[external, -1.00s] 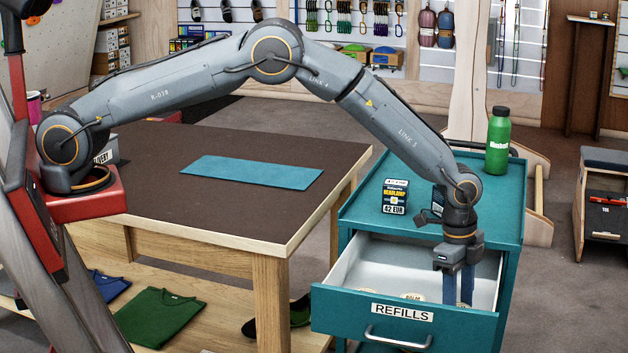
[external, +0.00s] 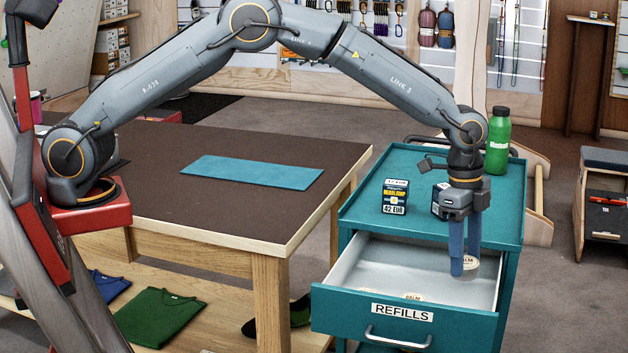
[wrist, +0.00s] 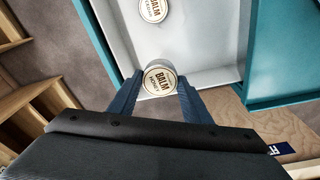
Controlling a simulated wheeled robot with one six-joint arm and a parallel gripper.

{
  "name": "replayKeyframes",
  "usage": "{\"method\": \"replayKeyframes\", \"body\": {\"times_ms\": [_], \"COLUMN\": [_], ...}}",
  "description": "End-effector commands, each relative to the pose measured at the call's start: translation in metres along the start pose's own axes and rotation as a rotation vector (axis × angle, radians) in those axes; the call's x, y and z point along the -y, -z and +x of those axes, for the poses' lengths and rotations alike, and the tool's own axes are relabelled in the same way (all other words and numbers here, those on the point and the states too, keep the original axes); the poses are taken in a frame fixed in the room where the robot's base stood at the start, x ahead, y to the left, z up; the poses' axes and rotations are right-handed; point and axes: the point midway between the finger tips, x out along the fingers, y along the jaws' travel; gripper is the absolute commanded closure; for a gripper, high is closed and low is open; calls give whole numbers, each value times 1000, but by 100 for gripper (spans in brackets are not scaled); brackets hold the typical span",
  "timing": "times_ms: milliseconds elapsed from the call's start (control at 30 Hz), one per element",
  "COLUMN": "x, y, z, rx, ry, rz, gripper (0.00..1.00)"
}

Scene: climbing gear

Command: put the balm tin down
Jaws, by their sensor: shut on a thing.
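My gripper (external: 464,268) points down above the open drawer (external: 346,324) of the teal cabinet, its blue fingers shut on a round balm tin (external: 469,266). The tin has a pale label reading BALM, and it also shows between the fingertips in the wrist view (wrist: 159,80). It is held in the air, apart from the drawer floor. A second balm tin (wrist: 154,8) lies in the drawer, at the top of the wrist view. In the external view, tins in the drawer are partly hidden behind the front panel labelled REFILLS.
A brown-topped table (external: 150,175) with a teal mat (external: 252,172) stands to the left. Much of the drawer floor is bare.

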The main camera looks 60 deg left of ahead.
Motion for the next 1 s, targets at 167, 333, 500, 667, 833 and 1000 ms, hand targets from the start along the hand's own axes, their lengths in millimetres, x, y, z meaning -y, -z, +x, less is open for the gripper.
{"method": "replayKeyframes", "body": {"times_ms": [167, 333, 500, 667, 833, 1000], "x": [1, 1, 2, 29, 64, 113], "y": [7, 12, 14, -8, -38, -87], "z": [-50, -92, -121, -119, -122, -128], "rx": [-5, -4, -2, -1, -1, -1], "ry": [4, 4, 3, 7, 15, 27], "rz": [1, 1, -2, -52, -117, -214], "gripper": [83, 83, 83, 83, 83, 83]}}
